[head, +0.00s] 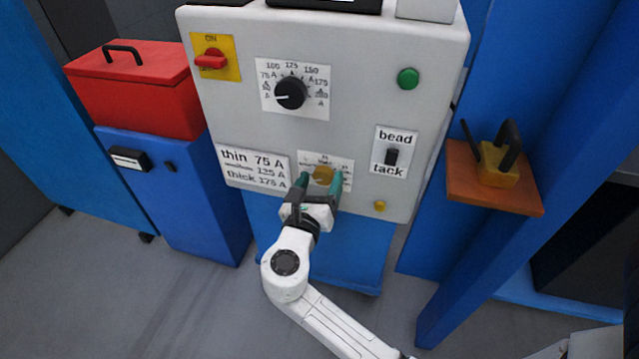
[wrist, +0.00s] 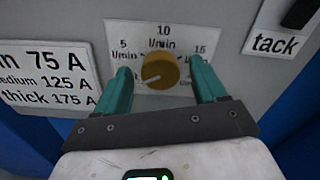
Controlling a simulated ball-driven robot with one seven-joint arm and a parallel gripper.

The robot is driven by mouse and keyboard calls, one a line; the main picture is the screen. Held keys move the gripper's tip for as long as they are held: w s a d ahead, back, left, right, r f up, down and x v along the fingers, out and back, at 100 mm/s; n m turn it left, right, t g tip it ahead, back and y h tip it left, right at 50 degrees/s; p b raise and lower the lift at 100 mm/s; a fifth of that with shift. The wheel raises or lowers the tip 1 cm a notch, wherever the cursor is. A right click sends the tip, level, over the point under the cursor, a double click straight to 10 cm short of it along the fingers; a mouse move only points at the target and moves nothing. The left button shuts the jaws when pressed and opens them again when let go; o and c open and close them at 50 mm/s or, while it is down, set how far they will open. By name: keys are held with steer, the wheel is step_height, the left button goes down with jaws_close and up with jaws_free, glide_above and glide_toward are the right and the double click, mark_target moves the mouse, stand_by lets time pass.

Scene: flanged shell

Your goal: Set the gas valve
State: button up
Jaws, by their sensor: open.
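The gas valve is a round yellow-brown knob (wrist: 160,71) on the front of a grey welding machine panel (head: 350,50). Its scale plate (wrist: 163,38) reads 5, 10 and 15 l/min. A light pointer mark on the knob points to the lower left. In the head view the knob (head: 323,175) sits low on the panel. My gripper (wrist: 164,78) is open, with one teal finger on each side of the knob. There are gaps between fingers and knob in the wrist view. In the head view my gripper (head: 319,181) reaches up to the panel and partly hides the plate.
A black current dial (head: 291,93) is above, a bead/tack switch (head: 391,157) to the right, and a thin/medium/thick label (head: 254,168) to the left. A red switch (head: 211,61), green button (head: 408,78) and small yellow knob (head: 380,206) are also on the panel.

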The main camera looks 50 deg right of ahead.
steer(key=shift+c, duration=0.5)
steer(key=c, duration=1)
steer(key=shift+o, duration=0.2)
